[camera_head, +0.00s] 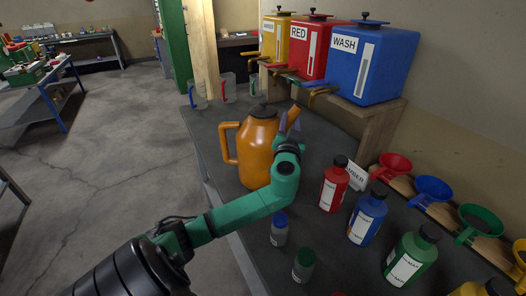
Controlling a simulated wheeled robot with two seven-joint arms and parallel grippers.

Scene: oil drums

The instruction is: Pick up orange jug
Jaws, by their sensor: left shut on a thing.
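The orange jug (257,150) stands upright on the dark bench top, or very near it; I cannot tell whether its base touches. It has a black cap, a handle on its left side and a spout (296,114) at upper right. My left gripper (287,124) is at the jug's upper right side, by the spout, and is shut on the jug. My wrist hides the jug's right side and the exact contact. My right gripper is not in view.
Yellow, red and blue drums (373,65) sit on a wooden stand behind. Clear jugs (228,88) stand at the bench's far end. Red (334,184), blue (367,217) and green (411,256) bottles, small bottles (279,229) and colored funnels (432,191) are to the right and front.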

